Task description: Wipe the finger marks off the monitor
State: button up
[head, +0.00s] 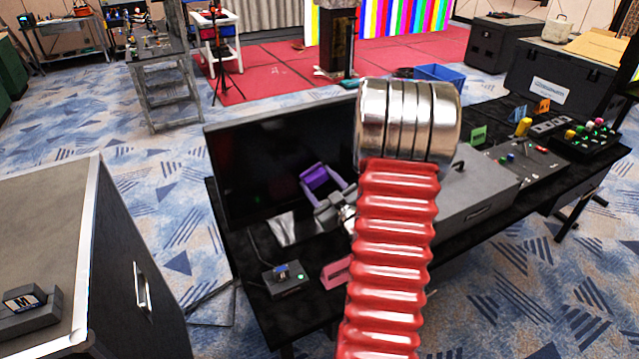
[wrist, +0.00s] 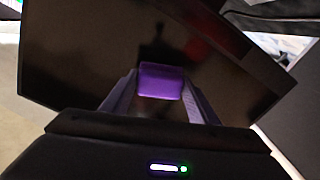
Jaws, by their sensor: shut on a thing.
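The monitor (head: 255,165) is a wide dark screen standing on the black desk; it also fills much of the wrist view (wrist: 85,55). My gripper (head: 322,185) is in front of its right half, shut on a small purple pad (head: 315,177). In the wrist view the pad (wrist: 160,82) sits between the two lilac fingers, close in front of the screen. I cannot tell whether the pad touches the glass. Faint reddish and dark patches show on the screen, but I cannot tell marks from reflections. My arm hides the monitor's right edge in the head view.
On the black desk (head: 262,322) are a small box with a green light (head: 287,279), a pink card (head: 336,272), a grey case (head: 475,195) and control panels (head: 525,160) at the right. A flight case (head: 60,230) stands at the left.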

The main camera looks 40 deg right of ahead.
jog(key=shift+w+d, duration=0.2)
jog(key=shift+w, duration=0.5)
dwell(0.3)
jog(key=shift+d, duration=0.1)
jog(key=d, duration=0.1)
jog(key=s+d, duration=0.1)
jog(key=d, duration=0.1)
jog(key=shift+s+d, duration=0.2)
jog(key=shift+d, duration=0.1)
jog(key=shift+w, duration=0.15)
dwell(0.6)
jog(key=shift+w+a, duration=0.3)
jog(key=shift+a, duration=0.7)
jog(key=shift+w+a, duration=0.25)
jog(key=shift+a, duration=0.7)
jog(key=shift+s, duration=0.15)
